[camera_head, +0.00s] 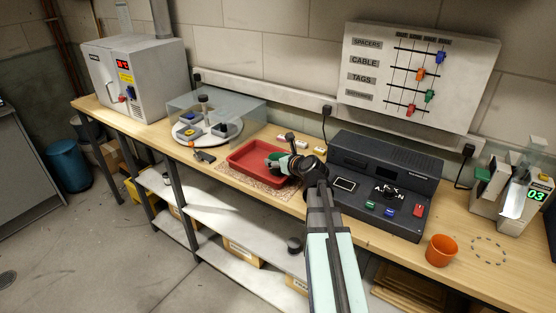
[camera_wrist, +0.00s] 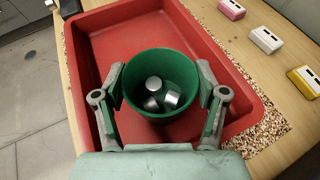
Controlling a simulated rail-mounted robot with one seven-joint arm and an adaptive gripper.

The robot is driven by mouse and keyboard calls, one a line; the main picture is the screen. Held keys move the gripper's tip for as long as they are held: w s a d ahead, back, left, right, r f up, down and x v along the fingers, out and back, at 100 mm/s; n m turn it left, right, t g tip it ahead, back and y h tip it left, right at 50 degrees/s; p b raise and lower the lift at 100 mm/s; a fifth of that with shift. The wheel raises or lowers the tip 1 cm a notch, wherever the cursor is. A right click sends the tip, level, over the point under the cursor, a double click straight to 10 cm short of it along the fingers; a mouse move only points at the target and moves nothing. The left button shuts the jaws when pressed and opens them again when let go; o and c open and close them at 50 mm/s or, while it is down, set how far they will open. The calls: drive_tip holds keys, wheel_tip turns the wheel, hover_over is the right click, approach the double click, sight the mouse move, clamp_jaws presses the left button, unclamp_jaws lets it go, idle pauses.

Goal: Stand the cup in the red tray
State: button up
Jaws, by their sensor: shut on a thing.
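A green cup (camera_wrist: 161,65) is between the fingers of my gripper (camera_wrist: 160,98) in the wrist view, with a few silvery metal pieces (camera_wrist: 154,90) inside it. The fingers are shut on its sides and the cup looks upright. It is over the red tray (camera_wrist: 220,62), near the tray's near side. I cannot tell whether the cup's base touches the tray floor. In the head view the red tray (camera_head: 244,160) lies on the bench, and the green cup (camera_head: 273,159) shows at its right part, partly hidden by my gripper (camera_head: 275,162).
The tray sits on a speckled mat (camera_wrist: 268,130). Small pink (camera_wrist: 231,9), white (camera_wrist: 266,40) and yellow (camera_wrist: 304,80) blocks lie beside it. A black device (camera_head: 385,180) stands to the right, a clear-covered turntable (camera_head: 205,125) to the left. An orange cup (camera_head: 441,250) stands farther right.

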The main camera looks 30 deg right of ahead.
drive_tip(key=o, duration=1.2)
drive_tip(key=shift+f, duration=0.1)
drive_tip(key=shift+s+r, duration=0.15)
drive_tip(key=shift+r, duration=0.05)
drive_tip(key=b+v, duration=0.1)
drive_tip(key=v, duration=1)
drive_tip(key=shift+s+d+r, duration=0.1)
drive_tip(key=shift+s+r, duration=0.1)
drive_tip(key=shift+s, duration=0.1)
